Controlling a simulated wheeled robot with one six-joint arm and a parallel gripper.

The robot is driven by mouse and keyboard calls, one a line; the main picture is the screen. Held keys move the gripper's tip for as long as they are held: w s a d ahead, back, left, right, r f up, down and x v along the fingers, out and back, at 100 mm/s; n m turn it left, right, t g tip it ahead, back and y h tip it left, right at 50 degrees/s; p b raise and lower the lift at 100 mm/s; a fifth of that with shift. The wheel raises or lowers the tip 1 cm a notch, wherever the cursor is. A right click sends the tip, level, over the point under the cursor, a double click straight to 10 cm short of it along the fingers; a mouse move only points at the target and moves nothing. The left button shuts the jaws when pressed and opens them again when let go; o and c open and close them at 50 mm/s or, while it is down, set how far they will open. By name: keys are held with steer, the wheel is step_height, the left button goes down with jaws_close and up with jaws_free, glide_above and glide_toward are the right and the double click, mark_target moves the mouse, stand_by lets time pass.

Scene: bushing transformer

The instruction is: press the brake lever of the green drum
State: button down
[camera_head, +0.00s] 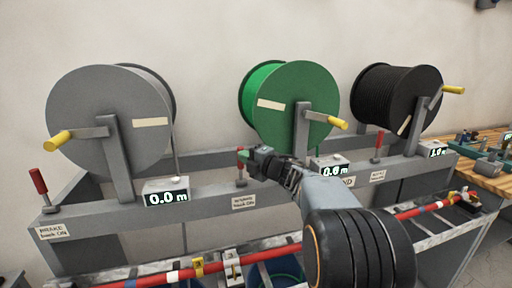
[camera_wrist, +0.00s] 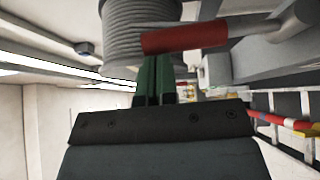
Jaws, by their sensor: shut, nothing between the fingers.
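The green drum (camera_head: 292,105) stands in the middle of the rack in the head view, with a yellow crank handle on its right. Its brake lever (camera_head: 240,181) is at its lower left; my gripper hides its upper part. In the wrist view a red lever handle (camera_wrist: 185,38) lies across the view just beyond my fingertips. My gripper (camera_head: 244,154) is shut and empty, with its dark green fingers together; they also show in the wrist view (camera_wrist: 154,62). I cannot tell whether the fingers touch the handle.
A grey drum (camera_head: 105,118) stands left with its own red brake lever (camera_head: 38,181). A black drum (camera_head: 397,95) stands right with another red lever (camera_head: 377,145). Length displays (camera_head: 166,192) sit on the grey rack beam. A red pole (camera_head: 195,271) lies in front.

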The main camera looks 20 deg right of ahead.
steer(key=shift+w+d+r+g+p, duration=0.15)
steer(key=shift+w+g+p, duration=0.25)
steer(key=shift+p, duration=0.45)
steer(key=shift+m, duration=0.3)
